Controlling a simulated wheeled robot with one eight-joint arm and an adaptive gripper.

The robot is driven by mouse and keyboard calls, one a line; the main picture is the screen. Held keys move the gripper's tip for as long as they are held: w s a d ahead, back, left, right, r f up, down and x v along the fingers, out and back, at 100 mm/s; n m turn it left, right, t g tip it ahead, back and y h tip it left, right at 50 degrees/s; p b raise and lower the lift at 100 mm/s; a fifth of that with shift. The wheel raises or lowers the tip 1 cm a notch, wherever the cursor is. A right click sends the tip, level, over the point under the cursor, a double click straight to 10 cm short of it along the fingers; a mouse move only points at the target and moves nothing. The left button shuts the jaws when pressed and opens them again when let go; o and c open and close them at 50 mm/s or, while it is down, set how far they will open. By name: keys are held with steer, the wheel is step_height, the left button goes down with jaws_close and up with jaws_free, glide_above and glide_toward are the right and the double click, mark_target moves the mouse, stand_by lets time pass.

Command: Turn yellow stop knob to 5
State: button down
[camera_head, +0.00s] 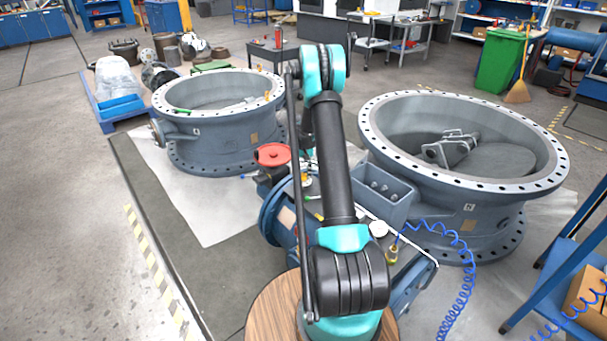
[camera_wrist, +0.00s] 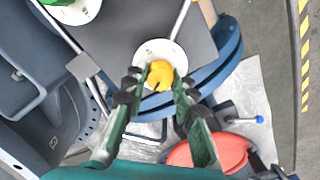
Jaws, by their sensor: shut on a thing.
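The yellow stop knob (camera_wrist: 160,75) sits on a round white dial plate (camera_wrist: 152,49) in the wrist view. The dial's marks are too small to read, so the knob's setting cannot be told. My gripper (camera_wrist: 160,84) reaches in from below, its two dark green fingers with black tips on either side of the knob, shut on it. The fingertips partly cover the dial's lower edge. In the head view my arm hides most of the gripper and the knob.
A red handwheel (camera_head: 273,155) lies close to the gripper and shows below the fingers in the wrist view (camera_wrist: 208,152). Large grey valve bodies (camera_head: 218,120) (camera_head: 463,165) stand left and right. A coiled blue hose (camera_head: 468,270) hangs at the right.

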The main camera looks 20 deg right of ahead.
mark_target(304, 174)
steer(key=c, duration=1.2)
jaws_free()
steer(key=shift+r, duration=0.15)
step_height(304, 174, up, 12)
steer(key=shift+f, duration=0.15)
